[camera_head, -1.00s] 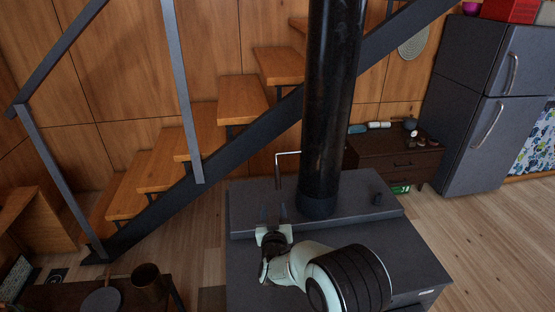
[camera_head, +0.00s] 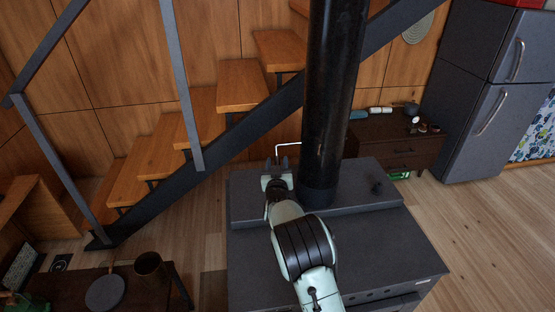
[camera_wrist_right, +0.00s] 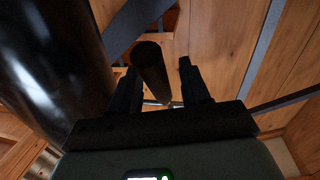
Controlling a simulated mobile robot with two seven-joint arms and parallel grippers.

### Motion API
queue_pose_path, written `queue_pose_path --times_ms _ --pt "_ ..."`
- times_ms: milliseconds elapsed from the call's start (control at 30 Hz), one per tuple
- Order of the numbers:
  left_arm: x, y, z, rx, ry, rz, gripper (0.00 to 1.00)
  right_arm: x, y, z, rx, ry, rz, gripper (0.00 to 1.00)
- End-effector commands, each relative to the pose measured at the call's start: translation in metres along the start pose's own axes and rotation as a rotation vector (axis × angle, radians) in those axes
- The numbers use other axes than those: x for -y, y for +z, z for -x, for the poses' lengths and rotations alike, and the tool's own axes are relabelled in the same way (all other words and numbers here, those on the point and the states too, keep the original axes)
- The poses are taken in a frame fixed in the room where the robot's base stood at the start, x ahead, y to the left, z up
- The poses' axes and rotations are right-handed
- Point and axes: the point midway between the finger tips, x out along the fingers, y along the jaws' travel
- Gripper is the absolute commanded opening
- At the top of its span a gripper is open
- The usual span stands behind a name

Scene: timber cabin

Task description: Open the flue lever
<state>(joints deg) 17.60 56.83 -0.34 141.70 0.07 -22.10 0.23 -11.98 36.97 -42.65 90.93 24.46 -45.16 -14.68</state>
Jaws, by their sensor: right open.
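The flue lever (camera_head: 289,145) is a thin pale bent rod beside the black flue pipe (camera_head: 331,95), at the back of the dark stove. My right gripper (camera_head: 277,163) reaches over the stove top to the lever's left end. In the right wrist view a dark cylindrical handle (camera_wrist_right: 150,62) shows between the two open fingers (camera_wrist_right: 158,72), which stand apart on either side of it. I cannot tell whether either finger touches it. The thin pale rod also shows below the handle there. My left gripper is not in view.
The stove (camera_head: 350,245) fills the lower middle, with a small dark knob (camera_head: 377,188) on its top. The flue pipe stands close to the right of my gripper. A wooden staircase (camera_head: 205,120) rises behind. A low table (camera_head: 70,285) stands at lower left.

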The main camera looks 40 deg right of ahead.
Motion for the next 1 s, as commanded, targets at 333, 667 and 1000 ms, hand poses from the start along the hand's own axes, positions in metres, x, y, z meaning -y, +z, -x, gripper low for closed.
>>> queue_pose_path --times_ms 333,667,1000 --pt "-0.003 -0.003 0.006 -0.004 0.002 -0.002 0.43 0.0 0.001 -0.013 0.001 -0.001 -0.001 0.46" --pt "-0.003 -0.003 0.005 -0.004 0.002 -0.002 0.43 0.0 0.001 -0.013 0.001 -0.001 -0.001 0.0" --pt "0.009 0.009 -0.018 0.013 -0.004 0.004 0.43 0.0 0.006 -0.01 -0.047 0.003 -0.009 0.0"
